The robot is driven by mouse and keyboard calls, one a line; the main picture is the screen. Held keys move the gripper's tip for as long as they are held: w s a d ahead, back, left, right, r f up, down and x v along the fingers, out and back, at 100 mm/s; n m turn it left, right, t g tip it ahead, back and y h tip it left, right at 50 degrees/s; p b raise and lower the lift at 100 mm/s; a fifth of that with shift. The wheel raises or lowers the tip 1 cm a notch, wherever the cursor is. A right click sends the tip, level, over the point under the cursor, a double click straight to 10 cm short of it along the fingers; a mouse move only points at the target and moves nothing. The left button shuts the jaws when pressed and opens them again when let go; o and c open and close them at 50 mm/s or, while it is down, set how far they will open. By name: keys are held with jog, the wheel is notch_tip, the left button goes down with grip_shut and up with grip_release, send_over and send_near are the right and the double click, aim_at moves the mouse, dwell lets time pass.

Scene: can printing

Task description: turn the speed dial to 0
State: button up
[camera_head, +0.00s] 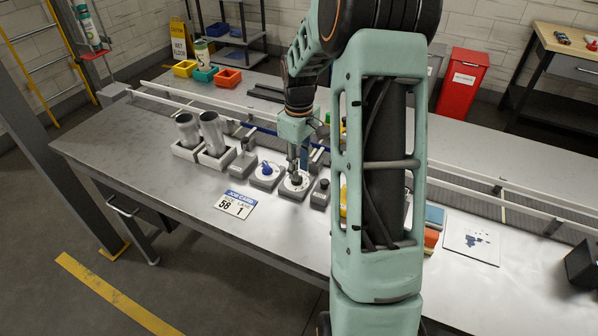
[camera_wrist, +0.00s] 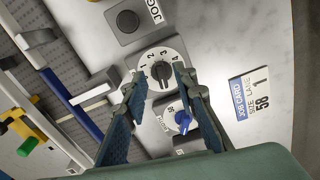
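The speed dial is a round white plate (camera_wrist: 150,61) with a black knob (camera_wrist: 162,72) in the wrist view. The numbers 1, 2, 3 and 4 show around its upper side; a 0 is not visible. The knob's ridge runs roughly up and down, its upper end towards the 3; its pointer mark is too small to read surely. My gripper (camera_wrist: 160,76) is open, with one fingertip on each side of the knob and gaps that look clear. In the head view my gripper (camera_head: 297,168) is lowered over the dial plate (camera_head: 291,190).
A dial with a blue knob (camera_wrist: 183,121) sits close beside the speed dial. A grey box with a black JOG button (camera_wrist: 128,21) is on the other side. A job card (camera_head: 237,204) lies in front. Two metal cans (camera_head: 211,132) stand in holders to the left.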

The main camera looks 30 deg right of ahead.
notch_tip(320, 180, up, 10)
dwell(0.3)
jog(key=shift+f, duration=0.1)
dwell(0.3)
